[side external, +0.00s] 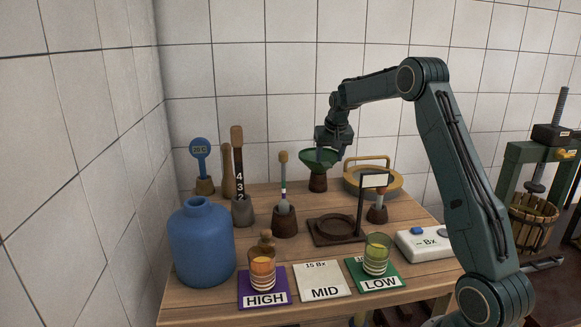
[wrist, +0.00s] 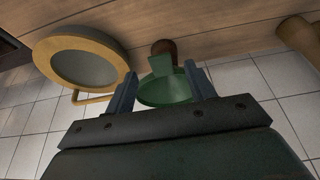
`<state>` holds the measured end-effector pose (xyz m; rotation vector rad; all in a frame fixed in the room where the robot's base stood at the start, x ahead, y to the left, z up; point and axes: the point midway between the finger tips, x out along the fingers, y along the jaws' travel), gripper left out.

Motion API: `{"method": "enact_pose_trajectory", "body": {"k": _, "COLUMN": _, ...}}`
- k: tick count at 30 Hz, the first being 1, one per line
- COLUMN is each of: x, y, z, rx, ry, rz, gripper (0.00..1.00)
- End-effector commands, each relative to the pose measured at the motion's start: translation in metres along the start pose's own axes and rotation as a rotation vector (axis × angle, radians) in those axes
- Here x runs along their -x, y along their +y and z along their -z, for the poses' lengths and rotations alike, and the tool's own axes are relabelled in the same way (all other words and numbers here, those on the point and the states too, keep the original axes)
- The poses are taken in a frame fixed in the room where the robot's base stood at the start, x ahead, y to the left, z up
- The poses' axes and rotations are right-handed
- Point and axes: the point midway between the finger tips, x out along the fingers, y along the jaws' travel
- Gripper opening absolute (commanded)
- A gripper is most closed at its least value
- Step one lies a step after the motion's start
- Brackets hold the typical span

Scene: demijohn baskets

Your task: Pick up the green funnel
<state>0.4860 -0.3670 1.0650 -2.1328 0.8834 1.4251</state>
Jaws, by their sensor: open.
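The green funnel (side external: 316,160) stands upright with its wide mouth up in a dark brown holder (side external: 318,182) at the back of the wooden table. My gripper (side external: 328,150) is over the funnel, at its rim, pointing down. In the wrist view the green funnel (wrist: 165,90) shows between the two open fingers of my gripper (wrist: 163,90), with the brown holder (wrist: 164,47) beyond it. I cannot tell whether either finger touches the funnel.
A round yellow-rimmed sieve (side external: 373,192) with a handle stands close to the right of the funnel. A stand with a blank sign (side external: 375,180) is in front. A blue jug (side external: 201,243), several instruments in holders and HIGH, MID and LOW cards (side external: 322,282) occupy the left and front.

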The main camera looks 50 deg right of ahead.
Motion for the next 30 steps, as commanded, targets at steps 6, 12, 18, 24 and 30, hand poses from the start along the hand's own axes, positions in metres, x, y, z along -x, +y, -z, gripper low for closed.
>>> {"method": "enact_pose_trajectory", "body": {"k": 6, "x": -0.002, "y": 0.0, "z": 0.0, "rx": 0.0, "ry": 0.001, "rz": 0.0, "gripper": 0.55}}
{"method": "enact_pose_trajectory", "body": {"k": 12, "x": -0.013, "y": 0.0, "z": 0.001, "rx": 0.0, "ry": -0.002, "rz": 0.0, "gripper": 0.55}}
{"method": "enact_pose_trajectory", "body": {"k": 18, "x": -0.035, "y": -0.001, "z": 0.004, "rx": -0.001, "ry": -0.001, "rz": -0.001, "gripper": 0.55}}
{"method": "enact_pose_trajectory", "body": {"k": 24, "x": -0.052, "y": -0.001, "z": 0.004, "rx": -0.001, "ry": 0.0, "rz": -0.001, "gripper": 0.55}}
{"method": "enact_pose_trajectory", "body": {"k": 30, "x": -0.054, "y": -0.001, "z": 0.004, "rx": 0.0, "ry": 0.0, "rz": -0.001, "gripper": 0.55}}
